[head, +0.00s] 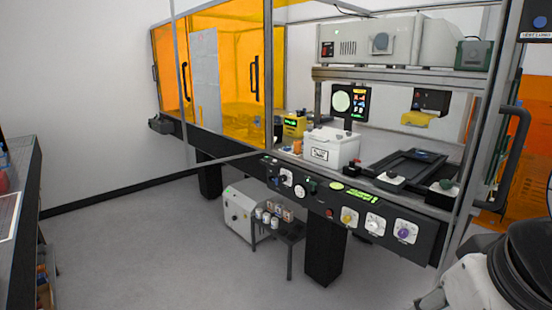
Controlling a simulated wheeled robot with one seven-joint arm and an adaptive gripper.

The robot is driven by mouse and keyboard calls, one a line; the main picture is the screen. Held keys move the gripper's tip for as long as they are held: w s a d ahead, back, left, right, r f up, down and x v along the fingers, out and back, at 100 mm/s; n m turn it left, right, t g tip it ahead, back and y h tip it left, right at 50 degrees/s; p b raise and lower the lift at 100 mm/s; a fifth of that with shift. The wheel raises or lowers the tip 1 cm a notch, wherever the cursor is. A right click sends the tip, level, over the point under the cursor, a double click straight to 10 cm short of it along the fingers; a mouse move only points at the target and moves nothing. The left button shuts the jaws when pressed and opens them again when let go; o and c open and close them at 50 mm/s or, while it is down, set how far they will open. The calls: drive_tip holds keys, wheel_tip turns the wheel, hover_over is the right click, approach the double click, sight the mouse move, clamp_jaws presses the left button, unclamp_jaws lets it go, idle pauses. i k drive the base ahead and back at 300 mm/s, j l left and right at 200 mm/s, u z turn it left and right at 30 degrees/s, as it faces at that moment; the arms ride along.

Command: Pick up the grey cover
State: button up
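I cannot tell for sure which thing is the grey cover. A long light-grey housing (357,43) with a round dial sits on the upper shelf of the enclosure. A smaller dark grey-green box (473,54) stands at the shelf's right end. On the bench deck below, a flat dark tray or frame (378,168) lies right of a white lidded box (331,147). My gripper is not in view; only parts of my arm show at the lower right corner, apart from the bench.
Orange panels (225,60) close the enclosure's left part; its front right is open between metal posts. A control panel (345,205) with knobs runs along the bench front. A small dark stand (283,229) with jars stands below. Another bench (18,210) is at far left. The floor (150,250) between is clear.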

sight(474, 53)
drive_tip(key=i+u, duration=0.2)
drive_tip(key=i, duration=0.75)
drive_tip(key=i+j+z, duration=0.15)
drive_tip(key=i+z, duration=0.3)
drive_tip(key=i+j+z, duration=0.25)
drive_tip(key=z, duration=0.15)
drive_tip(key=i+j+z, duration=0.45)
